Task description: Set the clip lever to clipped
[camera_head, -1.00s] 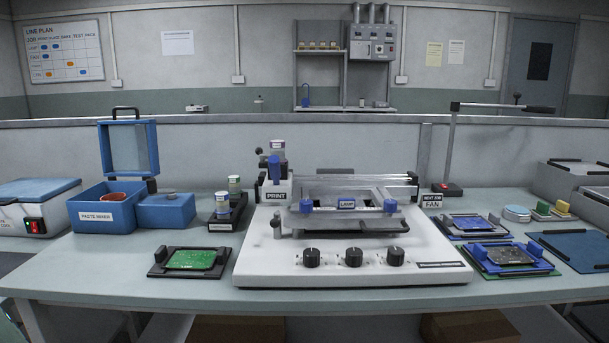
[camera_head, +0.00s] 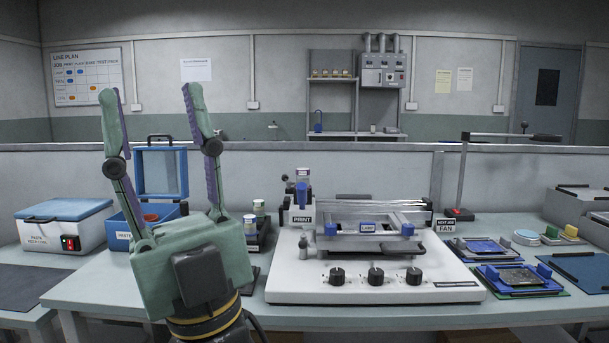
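The white printer (camera_head: 283,290) stands on the bench right of centre, labelled PRINT. Its frame carries a LAMP label (camera_head: 367,228) between two blue clips, left (camera_head: 330,230) and right (camera_head: 407,230). A dark handle (camera_head: 415,247) shows at the frame's front right, and a small grey post (camera_head: 303,248) stands at the left. I cannot tell which part is the clip lever, or its setting. My gripper (camera_head: 149,93) is raised at the left, fingers up and wide apart, empty. It is left of the printer and apart from it.
A white box with a blue top (camera_head: 64,210) stands far left. Board trays (camera_head: 520,279) lie right of the printer. Open bench shows along the front edge (camera_head: 350,311).

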